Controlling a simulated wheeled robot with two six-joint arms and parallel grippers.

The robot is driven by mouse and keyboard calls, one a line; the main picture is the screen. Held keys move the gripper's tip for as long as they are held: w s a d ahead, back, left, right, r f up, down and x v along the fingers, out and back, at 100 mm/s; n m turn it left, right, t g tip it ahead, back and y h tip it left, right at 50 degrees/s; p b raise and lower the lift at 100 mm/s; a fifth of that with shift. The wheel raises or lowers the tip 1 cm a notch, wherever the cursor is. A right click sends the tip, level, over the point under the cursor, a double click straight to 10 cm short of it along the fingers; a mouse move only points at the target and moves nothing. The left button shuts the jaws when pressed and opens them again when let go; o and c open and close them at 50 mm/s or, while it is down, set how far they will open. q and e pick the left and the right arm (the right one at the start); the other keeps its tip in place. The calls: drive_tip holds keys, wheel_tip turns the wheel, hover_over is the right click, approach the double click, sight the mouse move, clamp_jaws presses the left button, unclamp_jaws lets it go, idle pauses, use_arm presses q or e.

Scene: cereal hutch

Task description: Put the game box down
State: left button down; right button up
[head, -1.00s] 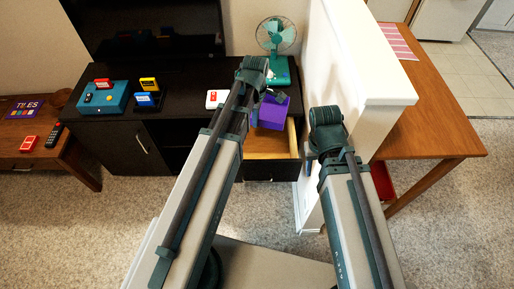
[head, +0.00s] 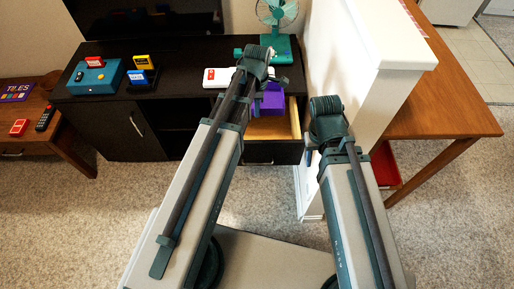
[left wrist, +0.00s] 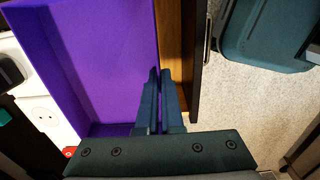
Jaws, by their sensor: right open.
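The purple box (head: 270,99) shows at the open drawer in the head view, partly hidden behind my left arm. In the left wrist view it is an open-topped purple box (left wrist: 105,50) filling the upper left. My left gripper (left wrist: 160,100) has its fingers close together on the box's right wall. In the head view my left gripper (head: 256,92) is above the drawer, its fingertips mostly hidden. I cannot tell whether the box touches the drawer floor. My right gripper (head: 314,158) is open and empty beside the white partition, its fingers mostly hidden.
The open wooden drawer (head: 294,118) is under the dark cabinet top. A white device (head: 218,76), a teal fan (head: 277,45) and a teal box (head: 96,78) with cards stand on the cabinet. The white partition (head: 372,65) rises to the right. A TILES box (head: 16,92) lies on the left table.

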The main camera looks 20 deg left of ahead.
use_arm(q)
wheel_tip(320, 180, down, 16)
drive_tip(key=b, duration=1.5)
drive_tip(key=shift+f, duration=0.15)
drive_tip(key=shift+f+b, duration=0.3)
drive_tip(key=shift+f, duration=0.05)
wheel_tip(320, 180, down, 4)
drive_tip(key=b, duration=0.4)
drive_tip(key=shift+f, duration=0.2)
drive_tip(key=shift+r, duration=0.15)
